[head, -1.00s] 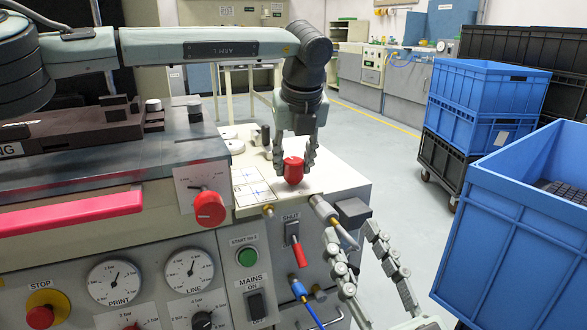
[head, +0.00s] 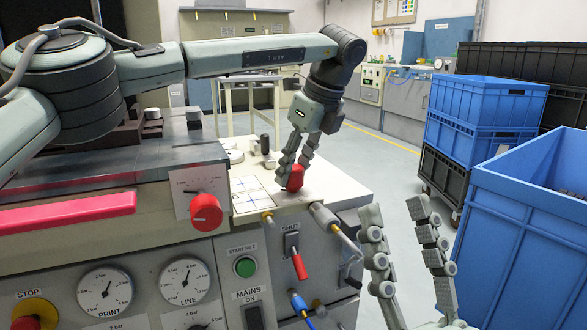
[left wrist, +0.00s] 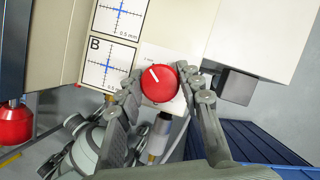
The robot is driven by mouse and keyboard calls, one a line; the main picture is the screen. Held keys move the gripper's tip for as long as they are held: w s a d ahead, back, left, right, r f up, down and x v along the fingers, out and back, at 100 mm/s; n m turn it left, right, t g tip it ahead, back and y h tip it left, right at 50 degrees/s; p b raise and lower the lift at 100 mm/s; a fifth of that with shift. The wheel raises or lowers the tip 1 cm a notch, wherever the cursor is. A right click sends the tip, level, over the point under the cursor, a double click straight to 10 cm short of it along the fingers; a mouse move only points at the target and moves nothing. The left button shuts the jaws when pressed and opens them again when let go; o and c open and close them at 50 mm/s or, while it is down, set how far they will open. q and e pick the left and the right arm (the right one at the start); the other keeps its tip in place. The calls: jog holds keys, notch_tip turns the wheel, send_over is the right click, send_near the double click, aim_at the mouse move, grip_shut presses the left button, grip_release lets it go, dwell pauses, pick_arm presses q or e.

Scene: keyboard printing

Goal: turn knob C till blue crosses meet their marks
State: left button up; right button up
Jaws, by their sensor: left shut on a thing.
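A red round knob (head: 294,179) stands on the pale machine top; its white pointer line slants up and left in the left wrist view (left wrist: 160,84). My left gripper (head: 291,165) is shut on this knob, one finger on each side. Two white mark cards lie beside it: card B (left wrist: 107,66) and an upper card (left wrist: 121,14), each with a blue cross over a black ringed cross mark. My right gripper (head: 395,208) is empty with fingers apart.
Another red knob (head: 206,212) sits on the machine front, left of the cards. A red-handled SHUT lever (head: 298,264) and a grey nozzle (head: 324,216) are just below the held knob.

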dwell(0.4)
pick_arm(q)
jog(key=o, duration=1.2)
jog(key=shift+c, duration=0.2)
jog(key=v, duration=1.2)
jog(key=shift+w+r, duration=0.1)
